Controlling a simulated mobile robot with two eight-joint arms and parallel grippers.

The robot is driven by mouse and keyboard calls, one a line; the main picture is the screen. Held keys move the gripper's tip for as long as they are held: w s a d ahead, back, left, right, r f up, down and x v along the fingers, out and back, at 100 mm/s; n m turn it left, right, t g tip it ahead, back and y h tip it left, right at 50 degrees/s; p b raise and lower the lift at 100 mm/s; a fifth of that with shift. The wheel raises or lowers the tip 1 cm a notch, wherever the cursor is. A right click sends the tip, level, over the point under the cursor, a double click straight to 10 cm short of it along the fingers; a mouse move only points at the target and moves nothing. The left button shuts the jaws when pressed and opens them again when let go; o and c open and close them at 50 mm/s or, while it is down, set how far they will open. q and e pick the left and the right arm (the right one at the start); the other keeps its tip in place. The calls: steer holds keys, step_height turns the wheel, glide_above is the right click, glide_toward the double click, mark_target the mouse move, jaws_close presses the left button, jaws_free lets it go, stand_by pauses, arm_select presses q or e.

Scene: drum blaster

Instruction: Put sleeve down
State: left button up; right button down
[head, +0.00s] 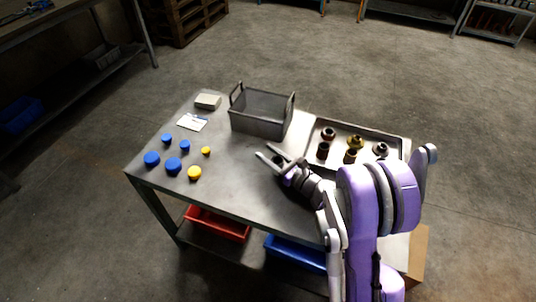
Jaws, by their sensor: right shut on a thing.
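My right gripper (264,150) is low over the middle of the grey table (236,180), in front of the grey metal bin and left of the tray. It is shut on a small dark thing, which I take to be the sleeve (277,158). The sleeve is mostly hidden between the fingers, and I cannot tell whether it touches the table. Several dark, brown and brass-coloured round parts (323,150) stand in the shallow metal tray (366,131) at the right. My left gripper is not in view.
The grey bin (257,125) with raised handles stands at the back. Several blue caps (173,164) and two yellow caps (194,173) are at the left. A white card (192,122) and a pale block (208,101) lie behind them. The front middle of the table is clear.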

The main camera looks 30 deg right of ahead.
steer(key=shift+f, duration=0.2)
steer(key=shift+c, duration=1.8)
jaws_free()
steer(key=shift+r, duration=0.1)
steer(key=shift+r, duration=0.15)
